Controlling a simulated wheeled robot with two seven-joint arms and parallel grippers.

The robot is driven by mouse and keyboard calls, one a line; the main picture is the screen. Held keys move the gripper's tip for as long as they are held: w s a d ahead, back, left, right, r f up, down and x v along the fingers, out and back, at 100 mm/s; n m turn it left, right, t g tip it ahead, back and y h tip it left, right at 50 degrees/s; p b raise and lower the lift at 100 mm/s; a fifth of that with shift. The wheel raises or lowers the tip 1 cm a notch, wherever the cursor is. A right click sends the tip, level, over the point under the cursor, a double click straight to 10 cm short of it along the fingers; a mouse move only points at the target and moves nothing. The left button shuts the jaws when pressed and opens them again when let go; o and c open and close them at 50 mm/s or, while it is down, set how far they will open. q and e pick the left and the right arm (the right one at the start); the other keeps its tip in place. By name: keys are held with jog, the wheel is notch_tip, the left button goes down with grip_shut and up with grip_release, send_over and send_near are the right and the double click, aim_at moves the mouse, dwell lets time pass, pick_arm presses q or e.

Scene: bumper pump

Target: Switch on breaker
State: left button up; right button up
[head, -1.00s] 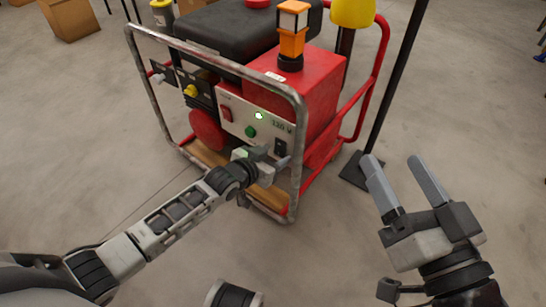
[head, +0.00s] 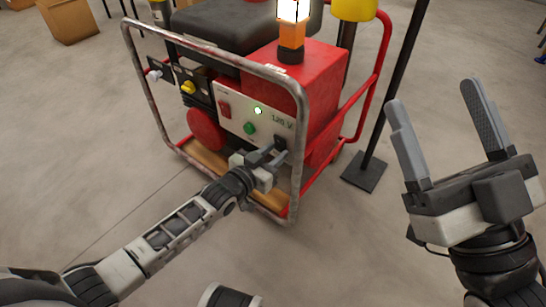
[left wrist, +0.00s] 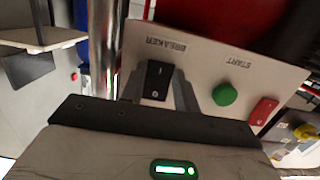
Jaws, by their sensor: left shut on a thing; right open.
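The black breaker switch (head: 280,142) is on the white panel (head: 238,118) of the red generator (head: 320,85). It also shows in the left wrist view (left wrist: 157,78) under the word BREAKER. My left gripper (head: 279,152) is at the panel, with its fingers either side of the breaker and shut on it. One grey finger (left wrist: 185,95) shows beside the switch in the left wrist view. The green start button (head: 250,128) and a red switch (head: 225,110) are on the same panel. My right gripper (head: 440,115) is open and empty, at right in front of the generator.
A metal tube frame (head: 298,150) surrounds the generator, with an upright close by my left gripper. A beacon (head: 292,12) on top is brightly lit. A black pole on a base plate (head: 364,171) stands to the right. The floor in front is mostly clear.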

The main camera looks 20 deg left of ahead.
pick_arm(q)
jog(key=o, duration=1)
jog(key=shift+s+a+r+p, duration=0.1)
jog(key=shift+s+p, duration=0.2)
jog(key=p+v, duration=0.6)
jog(key=v, duration=0.9)
jog(key=shift+s+a, duration=0.1)
jog(key=shift+s, duration=0.05)
pick_arm(e)
notch_tip(320, 180, down, 10)
jog(key=s+m+g+h, duration=0.1)
jog(key=m+g+h, duration=0.4)
jog(key=m, duration=0.3)
jog(key=shift+s+a+h, duration=0.2)
jog(key=shift+a+h, duration=0.1)
jog(key=shift+h, duration=0.2)
